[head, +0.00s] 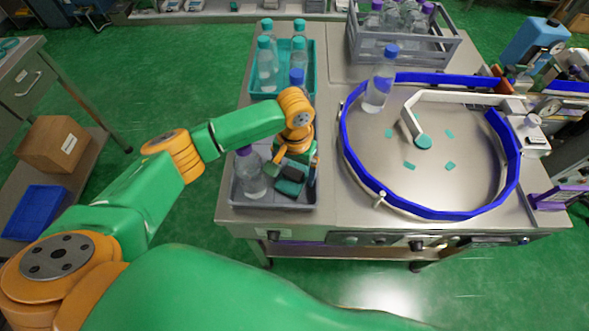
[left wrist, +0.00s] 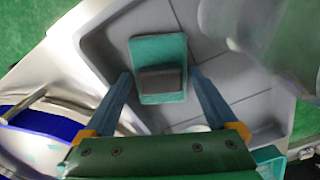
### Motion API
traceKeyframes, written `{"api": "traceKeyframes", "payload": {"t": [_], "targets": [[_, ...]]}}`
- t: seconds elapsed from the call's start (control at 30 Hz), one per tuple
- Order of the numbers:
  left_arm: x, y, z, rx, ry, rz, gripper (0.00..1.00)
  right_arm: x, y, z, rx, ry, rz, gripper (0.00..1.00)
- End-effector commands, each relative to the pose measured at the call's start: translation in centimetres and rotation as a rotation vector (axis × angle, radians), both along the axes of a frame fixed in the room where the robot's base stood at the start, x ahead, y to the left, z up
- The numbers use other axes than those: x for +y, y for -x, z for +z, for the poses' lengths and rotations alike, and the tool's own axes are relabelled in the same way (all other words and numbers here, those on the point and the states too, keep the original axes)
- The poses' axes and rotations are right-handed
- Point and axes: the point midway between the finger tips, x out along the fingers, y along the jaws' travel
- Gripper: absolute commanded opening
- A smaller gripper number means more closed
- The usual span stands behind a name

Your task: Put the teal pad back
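The teal pad (left wrist: 160,48) lies in the grey tray (left wrist: 100,50), with a dark grey block (left wrist: 162,80) on top of it. In the head view the pad (head: 290,187) shows at the tray's front, partly hidden by my gripper. My left gripper (left wrist: 160,75) points down into the tray. Its two blue fingers are apart, one on each side of the pad and block, with nothing visibly clamped. I cannot tell whether the fingertips touch the pad. My right gripper is in neither view.
A clear bottle (head: 250,176) stands in the grey tray beside my gripper. A teal tray of bottles (head: 311,62) is behind. To the right is a round table with a blue rim (head: 425,208), a bottle (head: 380,80) and a white guide (head: 455,97). A grey crate (head: 405,50) stands behind.

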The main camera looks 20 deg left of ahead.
Motion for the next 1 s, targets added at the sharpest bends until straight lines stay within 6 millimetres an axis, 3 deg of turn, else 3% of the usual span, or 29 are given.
{"api": "traceKeyframes", "payload": {"t": [0.13, 0.23, 0.6, 0.73, 1.0], "targets": [[0.0, -0.1, 0.6, -0.002, 0.001, -0.001, 0.93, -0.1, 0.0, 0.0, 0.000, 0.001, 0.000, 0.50], [-0.1, -0.1, 2.3, -0.004, 0.002, -0.001, 0.93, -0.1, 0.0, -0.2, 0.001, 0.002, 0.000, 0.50], [-0.1, -0.1, 11.0, -0.004, 0.001, 0.001, 0.93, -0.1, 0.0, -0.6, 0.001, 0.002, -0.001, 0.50], [0.0, -0.1, 12.2, 0.000, 0.000, 0.001, 0.93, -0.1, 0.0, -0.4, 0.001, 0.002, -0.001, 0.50], [0.0, 0.0, 12.3, 0.001, 0.001, 0.001, 0.93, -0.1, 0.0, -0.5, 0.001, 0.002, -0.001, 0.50]]}}
